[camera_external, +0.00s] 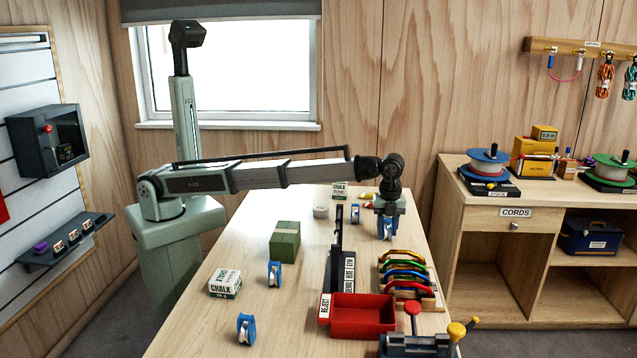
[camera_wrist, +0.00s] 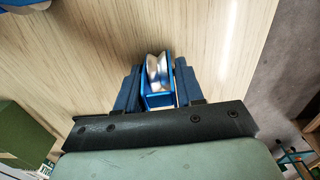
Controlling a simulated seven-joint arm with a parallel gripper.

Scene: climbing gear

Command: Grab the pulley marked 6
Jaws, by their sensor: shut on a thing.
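My gripper (camera_external: 387,214) is near the far right part of the table, pointing down. It is shut on a blue pulley (camera_external: 387,230) with a metal wheel. In the wrist view this pulley (camera_wrist: 155,75) sits between the two dark blue fingers (camera_wrist: 158,90). I cannot read a number on it.
A dark upright rack (camera_external: 338,262) and colored carabiners (camera_external: 404,268) stand nearer the camera than my gripper. A red reject tray (camera_external: 362,318) is in front. A green box (camera_external: 285,241) and chalk boxes (camera_external: 225,284) are to the left. The table's right edge is close to the gripper.

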